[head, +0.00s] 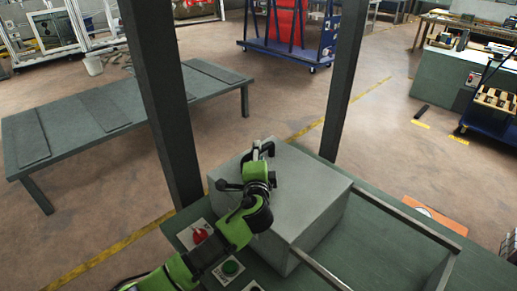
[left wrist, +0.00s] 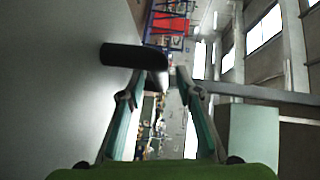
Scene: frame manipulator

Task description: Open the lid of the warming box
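The warming box (head: 305,190) is a grey block on the green workbench; its flat lid looks closed. In the left wrist view the grey lid surface (left wrist: 50,80) fills the left side. A dark bar-like handle (left wrist: 125,56) sticks out from it. My left gripper (head: 262,149) is over the far left part of the lid, partly hiding it. In the left wrist view its fingers (left wrist: 167,75) are spread, with the handle's end at or just beyond the left fingertip. I cannot tell whether they touch. My right gripper is in neither view.
A red button (head: 200,236) and a green button (head: 230,267) sit on the bench left of the box. Dark posts (head: 160,100) (head: 343,85) rise behind it. A metal rail frame (head: 408,220) lies to the right.

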